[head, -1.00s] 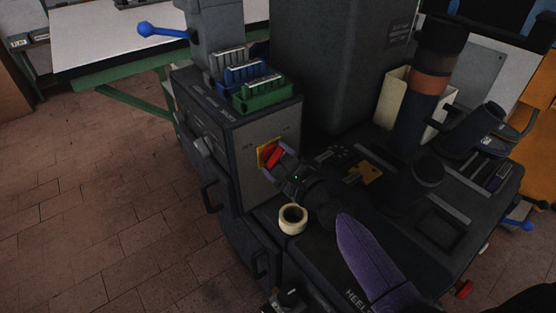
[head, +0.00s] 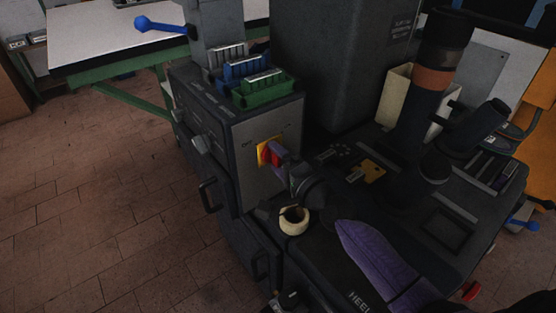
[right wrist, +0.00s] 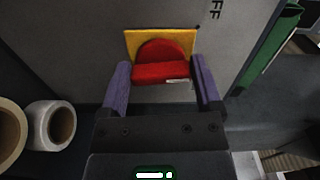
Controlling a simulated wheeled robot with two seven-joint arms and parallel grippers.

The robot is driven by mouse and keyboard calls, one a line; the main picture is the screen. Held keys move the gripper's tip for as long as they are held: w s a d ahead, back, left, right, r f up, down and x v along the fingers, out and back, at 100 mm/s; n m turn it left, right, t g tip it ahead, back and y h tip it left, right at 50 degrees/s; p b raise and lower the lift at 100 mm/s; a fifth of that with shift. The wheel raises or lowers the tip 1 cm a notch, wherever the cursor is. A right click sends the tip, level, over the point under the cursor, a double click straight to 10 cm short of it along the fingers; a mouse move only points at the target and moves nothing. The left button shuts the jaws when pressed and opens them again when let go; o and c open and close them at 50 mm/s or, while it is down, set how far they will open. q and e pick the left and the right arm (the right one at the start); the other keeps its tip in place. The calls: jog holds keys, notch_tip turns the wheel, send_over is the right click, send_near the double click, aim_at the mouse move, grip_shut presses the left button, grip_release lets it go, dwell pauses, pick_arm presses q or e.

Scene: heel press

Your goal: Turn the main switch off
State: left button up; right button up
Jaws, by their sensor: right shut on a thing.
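The main switch is a red knob (head: 268,154) on a yellow plate (head: 262,150), on the grey front panel of the machine's box. In the right wrist view, the red knob (right wrist: 161,70) lies between the purple fingers, with the yellow plate (right wrist: 133,42) behind it. My right gripper (head: 277,154) is shut on the knob. In the head view its fingers cover part of the knob. Letters "FF" show on the panel in the right wrist view; the rest of the word is cut off. My left gripper is not in view.
A cream tape roll (head: 293,231) sits on the machine just below my right gripper. Green (head: 266,97) and blue (head: 243,74) bins stand on top of the switch box. A cream open bin (head: 396,91) stands at the back right. The tiled floor at left is clear.

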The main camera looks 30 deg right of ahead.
jog(key=n, duration=0.2)
jog(key=shift+n, duration=0.4)
jog(key=shift+f+n, duration=0.1)
jog(key=shift+n, duration=1.1)
jog(key=shift+n+p, duration=0.45)
jog(key=shift+n, duration=0.35)
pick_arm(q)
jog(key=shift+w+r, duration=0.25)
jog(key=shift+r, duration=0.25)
pick_arm(e)
jog(key=shift+f+n, duration=0.1)
jog(key=shift+n, duration=0.5)
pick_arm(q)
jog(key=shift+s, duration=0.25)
pick_arm(e)
jog(key=o, duration=1)
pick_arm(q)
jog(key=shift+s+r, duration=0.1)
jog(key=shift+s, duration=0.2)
pick_arm(e)
jog(key=shift+o, duration=0.2)
